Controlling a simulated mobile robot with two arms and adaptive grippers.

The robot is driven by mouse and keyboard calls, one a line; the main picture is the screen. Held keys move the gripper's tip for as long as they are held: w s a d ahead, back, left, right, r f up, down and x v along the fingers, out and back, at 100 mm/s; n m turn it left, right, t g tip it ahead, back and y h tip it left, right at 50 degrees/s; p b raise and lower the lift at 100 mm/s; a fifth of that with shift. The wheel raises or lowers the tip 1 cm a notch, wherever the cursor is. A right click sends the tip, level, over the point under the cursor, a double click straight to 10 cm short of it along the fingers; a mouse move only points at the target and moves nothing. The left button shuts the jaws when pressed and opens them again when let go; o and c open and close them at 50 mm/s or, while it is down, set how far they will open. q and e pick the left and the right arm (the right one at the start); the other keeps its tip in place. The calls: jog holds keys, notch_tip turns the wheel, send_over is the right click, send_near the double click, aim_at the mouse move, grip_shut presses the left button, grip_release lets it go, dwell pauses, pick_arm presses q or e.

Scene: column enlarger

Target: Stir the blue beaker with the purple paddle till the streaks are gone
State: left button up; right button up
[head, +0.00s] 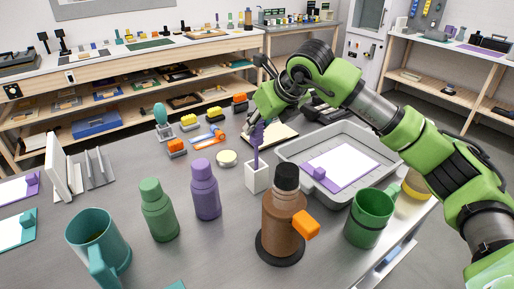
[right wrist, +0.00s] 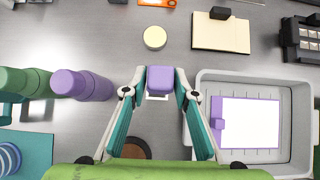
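The purple paddle (head: 256,148) stands upright in a white holder (head: 257,178) on the grey table. Its blocky purple top (right wrist: 160,79) shows in the right wrist view. My right gripper (head: 259,118) is above the holder, pointing down at the paddle's top. In the right wrist view its fingers (right wrist: 160,74) are spread on either side of the purple top, with a narrow gap. Streaks cannot be made out. My left gripper is out of view.
A purple bottle (head: 205,192) and a green bottle (head: 158,212) stand left of the holder. A brown bottle (head: 283,222) with an orange part stands close in front. A grey tray (head: 293,156) and a green beaker (head: 368,218) are on the right. The table's right edge is near.

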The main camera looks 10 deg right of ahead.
grip_shut()
jog(key=shift+r, duration=0.25)
jog(key=shift+r+p, duration=0.45)
jog(key=shift+r, duration=0.35)
jog(key=shift+f+b, duration=0.1)
jog(key=shift+b, duration=0.2)
jog(key=shift+r, duration=0.25)
